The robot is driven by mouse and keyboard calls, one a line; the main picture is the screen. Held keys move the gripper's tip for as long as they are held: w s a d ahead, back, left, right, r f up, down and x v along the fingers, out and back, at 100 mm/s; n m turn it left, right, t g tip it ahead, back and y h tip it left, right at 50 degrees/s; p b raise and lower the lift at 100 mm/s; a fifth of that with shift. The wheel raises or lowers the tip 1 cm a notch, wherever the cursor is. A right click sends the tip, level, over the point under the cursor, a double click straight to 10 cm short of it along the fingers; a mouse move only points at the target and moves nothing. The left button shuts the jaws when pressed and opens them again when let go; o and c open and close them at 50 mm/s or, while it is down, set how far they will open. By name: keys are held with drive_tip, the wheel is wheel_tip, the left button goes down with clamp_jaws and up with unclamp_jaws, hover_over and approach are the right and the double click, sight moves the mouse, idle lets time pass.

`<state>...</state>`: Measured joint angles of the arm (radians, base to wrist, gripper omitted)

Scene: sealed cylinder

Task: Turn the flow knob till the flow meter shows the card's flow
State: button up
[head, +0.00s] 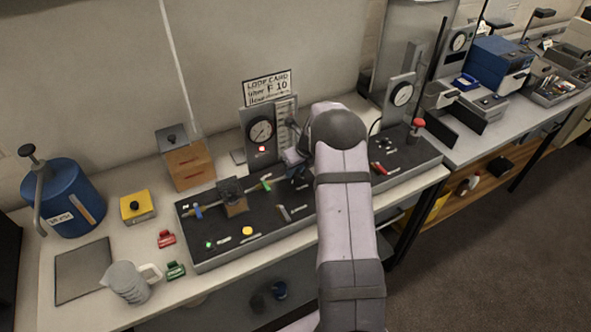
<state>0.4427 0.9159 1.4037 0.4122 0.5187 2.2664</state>
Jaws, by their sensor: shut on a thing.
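My gripper (293,157) is shut at the foot of the flow meter, at the flow knob's place. The knob itself is hidden by my gripper and arm.
A round gauge (261,131) with a red light below it sits left of the flow meter. The black board (215,247) carries valves and fittings. A blue tank (66,200), a wooden box (188,165) and a jug (128,282) stand on the left bench.

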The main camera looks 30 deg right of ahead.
drive_tip(key=n+y+b, duration=0.1)
drive_tip(key=n, duration=0.1)
drive_tip(key=n+y+b, duration=0.1)
drive_tip(key=n, duration=0.2)
drive_tip(key=shift+d+g, duration=0.15)
drive_tip(key=shift+g, duration=0.15)
drive_tip(key=n, duration=0.2)
drive_tip(key=n+g+y, duration=0.1)
drive_tip(key=n, duration=0.2)
drive_tip(key=shift+w+n+y+b, duration=0.15)
drive_tip(key=shift+n+y+b, duration=0.15)
drive_tip(key=shift+b, duration=0.05)
drive_tip(key=o, duration=1)
drive_tip(key=shift+g, duration=0.3)
drive_tip(key=shift+o, duration=0.2)
